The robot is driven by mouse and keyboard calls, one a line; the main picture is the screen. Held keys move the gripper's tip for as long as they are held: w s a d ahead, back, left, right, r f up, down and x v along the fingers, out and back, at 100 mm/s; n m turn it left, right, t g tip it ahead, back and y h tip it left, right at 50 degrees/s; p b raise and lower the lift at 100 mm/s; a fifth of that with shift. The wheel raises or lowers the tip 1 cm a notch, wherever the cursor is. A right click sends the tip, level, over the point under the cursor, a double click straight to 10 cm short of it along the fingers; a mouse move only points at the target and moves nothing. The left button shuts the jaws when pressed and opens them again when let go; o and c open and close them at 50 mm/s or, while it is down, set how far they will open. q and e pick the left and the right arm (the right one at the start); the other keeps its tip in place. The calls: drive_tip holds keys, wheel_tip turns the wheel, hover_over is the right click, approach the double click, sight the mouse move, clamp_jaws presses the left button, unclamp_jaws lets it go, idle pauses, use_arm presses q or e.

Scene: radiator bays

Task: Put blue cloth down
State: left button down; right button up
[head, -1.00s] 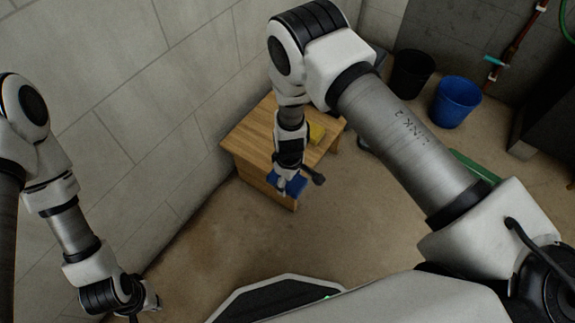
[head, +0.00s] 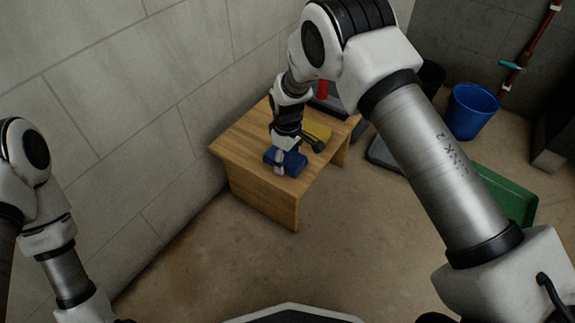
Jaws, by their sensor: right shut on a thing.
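The blue cloth (head: 292,163) is at the near part of the small wooden table (head: 243,149), over its top. My right gripper (head: 288,160) points down and is shut on the blue cloth. I cannot tell whether the cloth touches the tabletop.
A blue bucket (head: 470,111) and a dark bucket (head: 431,77) stand on the floor at the back right. A green tray (head: 507,193) lies on the right. A wall runs along the table's left side. The floor in front is clear.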

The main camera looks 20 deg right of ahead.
sight(287, 157)
drive_tip(key=o, duration=1.3)
wheel_tip(287, 157, up, 12)
drive_tip(key=p, duration=0.7)
drive_tip(key=s+d+f+m, duration=0.2)
drive_tip(key=s+d+f, duration=0.1)
drive_tip(key=s+f, duration=0.55)
drive_tip(key=s+d+f+m, duration=0.2)
drive_tip(key=s+d+f, duration=0.1)
drive_tip(key=s+f, duration=0.55)
drive_tip(key=s+d+r+m, duration=0.1)
drive_tip(key=s+m, duration=0.3)
drive_tip(key=s, duration=1.4)
wheel_tip(287, 157, up, 39)
drive_tip(key=p, duration=3.8)
drive_tip(key=shift+w+f, duration=0.1)
